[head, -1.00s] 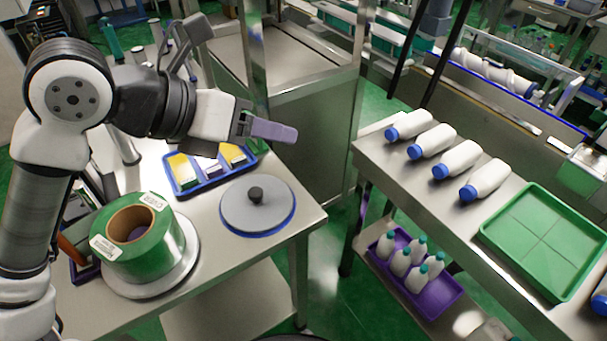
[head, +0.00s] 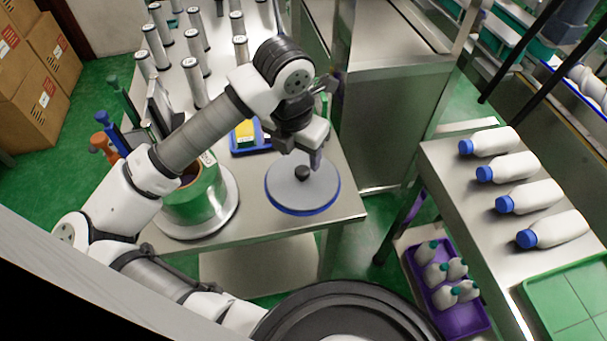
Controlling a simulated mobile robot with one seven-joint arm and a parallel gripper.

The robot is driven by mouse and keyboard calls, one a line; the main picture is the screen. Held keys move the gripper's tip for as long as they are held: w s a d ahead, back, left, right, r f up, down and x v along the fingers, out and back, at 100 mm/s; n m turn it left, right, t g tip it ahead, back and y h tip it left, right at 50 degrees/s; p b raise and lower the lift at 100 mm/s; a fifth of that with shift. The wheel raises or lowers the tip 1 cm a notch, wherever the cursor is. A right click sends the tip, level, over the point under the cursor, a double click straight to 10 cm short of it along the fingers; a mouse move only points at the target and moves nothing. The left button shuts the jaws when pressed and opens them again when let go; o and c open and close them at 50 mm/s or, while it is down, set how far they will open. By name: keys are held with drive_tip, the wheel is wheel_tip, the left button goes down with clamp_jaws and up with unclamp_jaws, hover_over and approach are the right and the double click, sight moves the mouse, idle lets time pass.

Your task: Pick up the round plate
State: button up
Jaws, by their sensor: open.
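The round plate (head: 288,194) is a flat grey disc with a blue rim underneath and a dark round knob (head: 302,173) on top. It lies on the steel table (head: 345,206) near its right corner in the head view. My gripper (head: 316,163) points down just above the plate, close beside the knob on its right. It is open, and its fingers are seen partly edge-on. I cannot tell whether a finger touches the knob or the plate.
A green roll (head: 192,209) on a white disc stands left of the plate. A blue tray (head: 240,143) with yellow and white items lies behind it. Several grey cylinders stand farther back. White bottles (head: 530,196) lie on a table to the right, with a floor gap between.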

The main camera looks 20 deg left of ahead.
sight(303, 170)
drive_tip(key=shift+w+d+f+p, duration=0.1)
drive_tip(key=shift+w+f+p, duration=0.2)
drive_tip(key=shift+f, duration=0.7)
drive_tip(key=shift+w+a+f+p, duration=0.1)
drive_tip(key=shift+f+p, duration=0.35)
drive_tip(key=shift+f, duration=0.55)
drive_tip(key=shift+w+d+f+p, duration=0.1)
drive_tip(key=shift+w+f+p, duration=0.2)
drive_tip(key=shift+f, duration=0.7)
drive_tip(key=shift+s, duration=0.1)
drive_tip(key=c, duration=1.2)
